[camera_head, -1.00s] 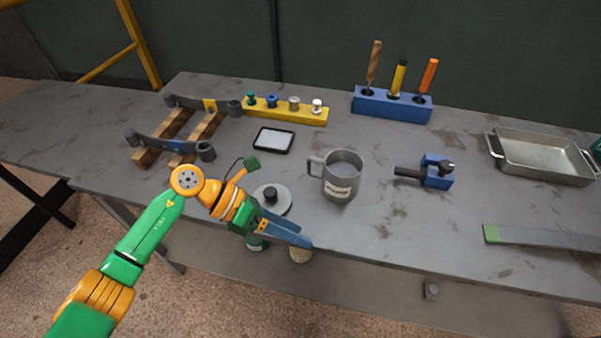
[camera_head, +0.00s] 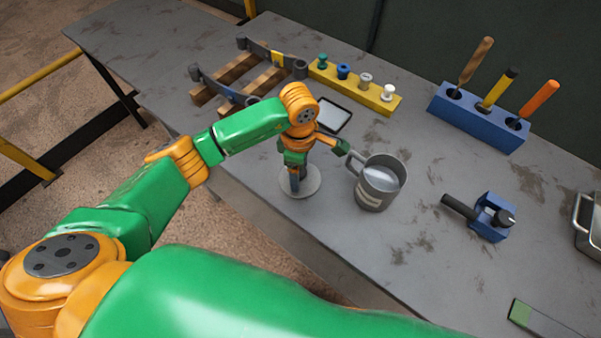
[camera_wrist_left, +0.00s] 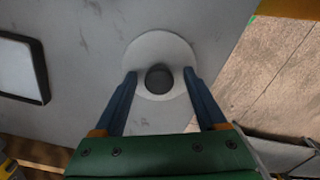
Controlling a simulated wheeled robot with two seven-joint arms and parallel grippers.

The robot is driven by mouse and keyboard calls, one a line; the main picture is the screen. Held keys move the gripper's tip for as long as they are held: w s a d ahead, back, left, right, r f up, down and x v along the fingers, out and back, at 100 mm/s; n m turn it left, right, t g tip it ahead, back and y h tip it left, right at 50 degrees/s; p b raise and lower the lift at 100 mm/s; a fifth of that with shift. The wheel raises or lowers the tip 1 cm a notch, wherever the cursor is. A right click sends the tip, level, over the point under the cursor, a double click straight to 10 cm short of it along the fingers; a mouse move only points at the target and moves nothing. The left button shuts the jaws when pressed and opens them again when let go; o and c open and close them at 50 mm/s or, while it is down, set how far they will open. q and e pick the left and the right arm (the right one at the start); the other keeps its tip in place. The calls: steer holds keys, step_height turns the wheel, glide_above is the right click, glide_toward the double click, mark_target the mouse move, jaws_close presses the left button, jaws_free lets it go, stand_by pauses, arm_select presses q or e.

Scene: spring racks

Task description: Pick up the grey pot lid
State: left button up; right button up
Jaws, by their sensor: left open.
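The grey pot lid (camera_head: 311,184) is a round disc lying on the table near its front edge, left of the grey mug. In the left wrist view the lid (camera_wrist_left: 160,45) shows its dark round knob (camera_wrist_left: 159,78) between my two blue fingers. My left gripper (camera_head: 296,186) points down over the lid in the head view and hides its knob there. In the wrist view my left gripper (camera_wrist_left: 159,80) is open, with one finger on each side of the knob and gaps to it. My right gripper is not in view.
A grey mug (camera_head: 372,192) stands close to the right of the lid. A black-framed tablet (camera_head: 335,117) lies behind. A yellow peg block (camera_head: 370,96), a blue tool holder (camera_head: 470,121) and a small blue clamp (camera_head: 491,216) are further off. The table's front edge is near the lid.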

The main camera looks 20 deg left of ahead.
arm_select(q)
steer(key=shift+w+f, duration=0.1)
jaws_close()
